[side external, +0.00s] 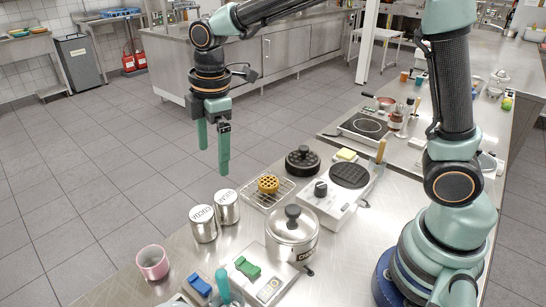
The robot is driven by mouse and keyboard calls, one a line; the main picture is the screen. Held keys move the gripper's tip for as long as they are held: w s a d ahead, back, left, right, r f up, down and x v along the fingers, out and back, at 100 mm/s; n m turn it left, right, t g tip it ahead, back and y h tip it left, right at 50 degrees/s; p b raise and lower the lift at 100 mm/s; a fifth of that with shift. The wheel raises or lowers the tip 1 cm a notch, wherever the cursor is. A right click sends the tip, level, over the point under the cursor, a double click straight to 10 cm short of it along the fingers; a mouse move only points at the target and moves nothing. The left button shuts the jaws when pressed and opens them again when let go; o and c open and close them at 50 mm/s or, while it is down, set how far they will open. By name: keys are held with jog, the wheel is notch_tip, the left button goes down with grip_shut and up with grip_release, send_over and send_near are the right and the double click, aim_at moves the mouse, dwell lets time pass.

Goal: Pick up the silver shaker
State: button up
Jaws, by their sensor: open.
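Two silver lidded canisters with dark lettering stand upright side by side on the steel counter: a front one (204,224) and a back one (227,207). No other silver shaker is clear in this view, and I cannot tell which of these is the one named. My gripper (213,158) points down with its two green fingers apart and nothing between them. In the picture it hangs above the canisters, touching neither; how far it is from them in depth is hard to judge.
A lidded steel pot (291,236) stands right of the canisters, with a wire rack (256,200) behind it. A griddle (326,209) and black lidded pan (302,161) stand farther back.

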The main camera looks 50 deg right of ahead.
aim_at(201, 213)
jog(key=a+f+n, duration=0.1)
jog(key=f, duration=0.2)
jog(key=w+a+f+n, duration=0.1)
jog(key=a+f, duration=0.1)
jog(key=f, duration=0.2)
jog(key=a+f+n+g, duration=0.1)
jog(key=f+n, duration=0.1)
jog(key=f, duration=0.2)
jog(key=shift+w+a+f, duration=0.2)
jog(key=shift+w, duration=0.15)
jog(key=shift+w+d+f, duration=0.1)
jog(key=shift+f, duration=1.3)
jog(key=shift+w+d+f, duration=0.1)
jog(key=shift+f, duration=1.3)
jog(key=c, duration=1.5)
jog(key=shift+r, duration=0.15)
